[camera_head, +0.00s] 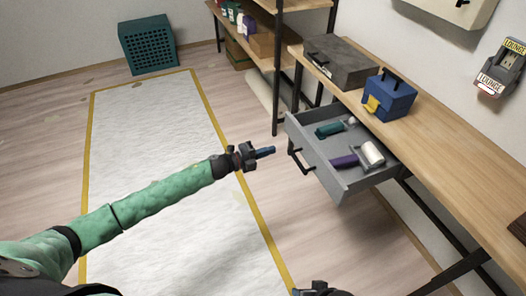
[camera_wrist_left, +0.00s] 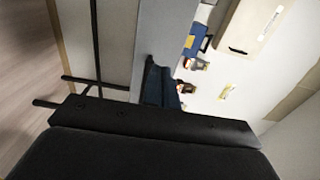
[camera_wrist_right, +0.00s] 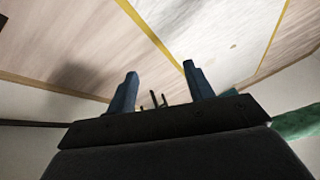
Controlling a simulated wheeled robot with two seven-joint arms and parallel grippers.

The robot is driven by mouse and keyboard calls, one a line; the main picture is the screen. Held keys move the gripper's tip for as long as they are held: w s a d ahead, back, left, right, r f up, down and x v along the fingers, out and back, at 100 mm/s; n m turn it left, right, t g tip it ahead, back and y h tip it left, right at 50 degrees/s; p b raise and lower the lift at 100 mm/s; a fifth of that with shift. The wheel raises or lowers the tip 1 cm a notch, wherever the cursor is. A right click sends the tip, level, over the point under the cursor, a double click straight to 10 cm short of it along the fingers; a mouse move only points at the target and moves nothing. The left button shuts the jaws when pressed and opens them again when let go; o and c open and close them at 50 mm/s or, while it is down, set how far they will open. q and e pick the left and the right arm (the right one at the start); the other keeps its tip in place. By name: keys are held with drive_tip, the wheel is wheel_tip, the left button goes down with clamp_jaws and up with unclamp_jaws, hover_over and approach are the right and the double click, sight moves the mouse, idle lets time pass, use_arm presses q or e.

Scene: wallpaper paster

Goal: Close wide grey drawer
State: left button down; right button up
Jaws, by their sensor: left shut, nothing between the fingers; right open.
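The wide grey drawer (camera_head: 348,186) is pulled out from under the wooden tabletop, with its black bar handle (camera_head: 297,160) on the front panel. Inside it lie a teal-handled item (camera_head: 330,129), a purple-handled roller (camera_head: 370,155) and a small pale round item. My left gripper (camera_head: 265,152) is shut and empty, just left of the drawer front and apart from the handle. Its shut blue fingers also show in the left wrist view (camera_wrist_left: 160,85). My right gripper (camera_wrist_right: 162,80) is open and empty; in the head view only its dark top shows at the bottom edge.
A dark grey case (camera_head: 338,62) and a blue box with a yellow part (camera_head: 388,97) stand on the wooden tabletop (camera_head: 455,140). A shelf unit (camera_head: 262,62) stands behind. A teal crate (camera_head: 148,44) sits by the wall. The floor left of the drawer is clear.

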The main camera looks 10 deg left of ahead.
sight(299, 141)
use_arm(q)
drive_tip(key=p+x, duration=0.1)
drive_tip(key=x, duration=0.7)
drive_tip(key=shift+w+d+r+p, duration=0.1)
drive_tip(key=shift+d+p, duration=0.05)
drive_tip(key=shift+p, duration=0.15)
drive_tip(key=shift+w+d, duration=0.4)
drive_tip(key=shift+d, duration=0.1)
use_arm(e)
drive_tip(key=shift+g+h, duration=0.3)
drive_tip(key=shift+g, duration=0.1)
drive_tip(key=shift+w+d+v, duration=0.1)
drive_tip(key=shift+d+v, duration=0.05)
drive_tip(key=shift+v, duration=0.7)
drive_tip(key=shift+w+d+v, duration=0.1)
drive_tip(key=shift+d+v, duration=0.05)
drive_tip(key=shift+v, duration=0.7)
drive_tip(key=shift+w+d+v, duration=0.1)
drive_tip(key=shift+d+v, duration=0.05)
drive_tip(key=shift+v, duration=0.65)
use_arm(q)
drive_tip(key=shift+d, duration=0.1)
use_arm(e)
drive_tip(key=shift+s+f, duration=0.1)
